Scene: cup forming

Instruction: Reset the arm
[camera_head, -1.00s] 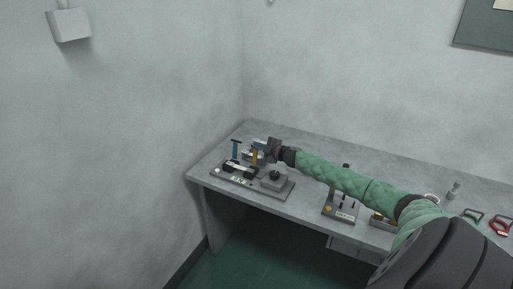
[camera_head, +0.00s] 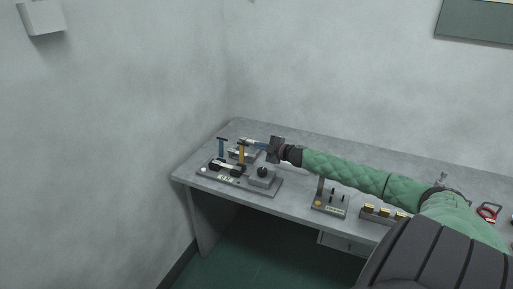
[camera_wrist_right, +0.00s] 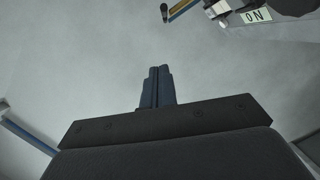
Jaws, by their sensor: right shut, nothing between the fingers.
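My right gripper (camera_head: 256,145) reaches in from the right in the head view, above the table behind a control panel (camera_head: 238,179). In the right wrist view its two dark blue fingers (camera_wrist_right: 157,72) are together with nothing between them. The panel carries a blue T-shaped handle (camera_head: 221,148), a yellow handle (camera_head: 241,154) and a grey box with a black knob (camera_head: 262,172). In the wrist view an "ON" label (camera_wrist_right: 257,16) shows at the top right, apart from the fingers. My left gripper is not in view.
A slotted device (camera_head: 330,205), a holder with gold pieces (camera_head: 384,212) and a red-handled item (camera_head: 489,212) stand to the right. The table's far left corner is fairly clear.

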